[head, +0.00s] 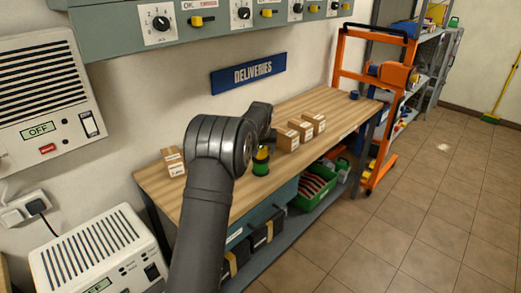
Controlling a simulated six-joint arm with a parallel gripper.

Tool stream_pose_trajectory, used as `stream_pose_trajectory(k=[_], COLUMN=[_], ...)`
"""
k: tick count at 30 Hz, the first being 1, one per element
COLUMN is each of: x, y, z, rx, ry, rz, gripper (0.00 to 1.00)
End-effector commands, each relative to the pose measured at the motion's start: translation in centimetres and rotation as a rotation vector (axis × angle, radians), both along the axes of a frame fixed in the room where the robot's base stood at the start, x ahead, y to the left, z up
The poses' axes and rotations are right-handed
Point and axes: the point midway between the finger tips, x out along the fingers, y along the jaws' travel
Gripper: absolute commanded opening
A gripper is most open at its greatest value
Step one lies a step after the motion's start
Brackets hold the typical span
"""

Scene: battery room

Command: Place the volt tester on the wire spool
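A small spool with green and dark bands (260,168) stands on the wooden workbench, just right of my arm's wrist; I take it to be the wire spool. A small yellow patch (262,153) shows at its top, directly under the dark end of my arm. It may be part of the volt tester, but it is too small to tell. My gripper (266,140) is above the spool, mostly hidden by my own wrist and dark against the bench. Its fingers cannot be made out, nor whether they hold or touch anything.
Several cardboard boxes (288,138) stand right of the spool, and another box (174,161) is at the left end of the workbench (335,100). A green crate (315,187) sits on the lower shelf. An orange lift (366,125) stands beyond the bench. The tiled floor at right is clear.

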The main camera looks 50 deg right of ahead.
Motion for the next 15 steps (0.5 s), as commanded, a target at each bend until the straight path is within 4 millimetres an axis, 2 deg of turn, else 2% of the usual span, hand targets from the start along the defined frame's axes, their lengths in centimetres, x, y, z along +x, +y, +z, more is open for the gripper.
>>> stream_pose_trajectory(k=[8, 11, 15], x=[0.0, -0.2, -0.8], y=[0.0, 0.2, 0.8], z=[0.2, 1.1, 3.4], rx=[0.0, -0.001, -0.003], ry=[0.0, -0.001, -0.001], rz=[0.0, 0.0, 0.0], gripper=[0.7, 0.7, 0.7])
